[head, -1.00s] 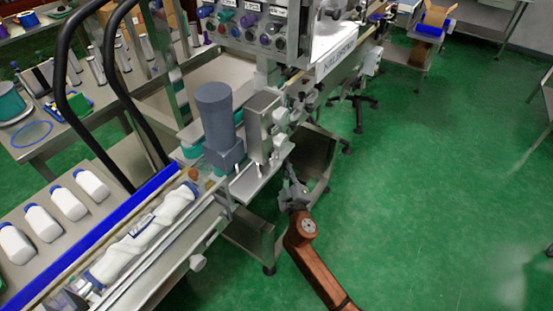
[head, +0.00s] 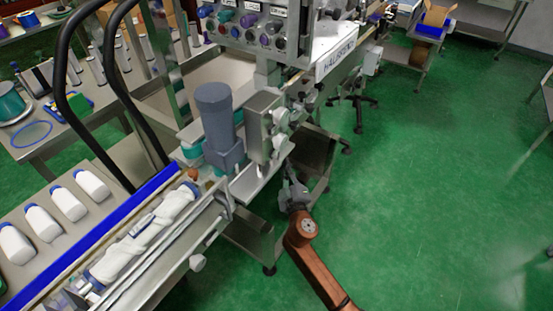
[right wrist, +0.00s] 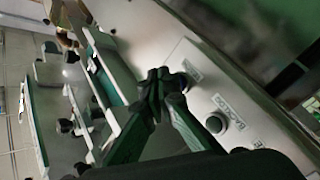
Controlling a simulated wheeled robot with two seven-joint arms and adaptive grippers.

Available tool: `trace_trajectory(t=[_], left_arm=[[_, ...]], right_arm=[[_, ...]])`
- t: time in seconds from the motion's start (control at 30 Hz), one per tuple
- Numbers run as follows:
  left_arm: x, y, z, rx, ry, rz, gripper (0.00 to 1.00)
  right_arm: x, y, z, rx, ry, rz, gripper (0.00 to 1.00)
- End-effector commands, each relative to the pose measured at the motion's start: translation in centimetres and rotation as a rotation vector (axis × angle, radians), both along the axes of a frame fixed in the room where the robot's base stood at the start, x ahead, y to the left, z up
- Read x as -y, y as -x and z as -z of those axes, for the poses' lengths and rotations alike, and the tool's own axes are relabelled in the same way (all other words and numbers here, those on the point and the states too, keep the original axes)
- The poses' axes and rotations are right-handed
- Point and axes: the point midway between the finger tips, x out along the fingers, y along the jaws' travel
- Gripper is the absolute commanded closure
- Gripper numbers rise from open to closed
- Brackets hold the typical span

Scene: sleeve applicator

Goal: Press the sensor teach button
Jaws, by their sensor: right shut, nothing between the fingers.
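My right gripper (head: 289,174) is beside the machine's metal housing (head: 262,125) in the head view. In the right wrist view its closed fingertips (right wrist: 161,82) are in front of a pale panel (right wrist: 228,82) and hold nothing. A round dark button (right wrist: 215,123) with a printed label sits on the panel, to the right of and below the fingertips. A second small label (right wrist: 192,71) is just right of the fingertips; its text is too blurred to read, and any button beside it is hidden by the fingers. I cannot tell whether the fingertips touch the panel. My left gripper is not in view.
A control box (head: 262,30) with several knobs stands above the machine. A grey motor (head: 216,118) rises beside the housing. The green floor (head: 440,190) at right is clear.

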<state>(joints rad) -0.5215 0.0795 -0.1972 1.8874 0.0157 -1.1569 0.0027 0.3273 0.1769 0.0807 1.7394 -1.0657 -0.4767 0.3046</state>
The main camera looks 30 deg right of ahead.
Motion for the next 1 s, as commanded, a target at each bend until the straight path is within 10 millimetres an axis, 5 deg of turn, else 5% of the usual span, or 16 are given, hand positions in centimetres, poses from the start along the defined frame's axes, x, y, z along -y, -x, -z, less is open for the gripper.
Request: trace_trajectory(t=[1.0], left_arm=[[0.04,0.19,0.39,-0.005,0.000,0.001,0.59]], right_arm=[[-0.47,-1.11,0.01,0.000,-0.001,0.000,1.00]])
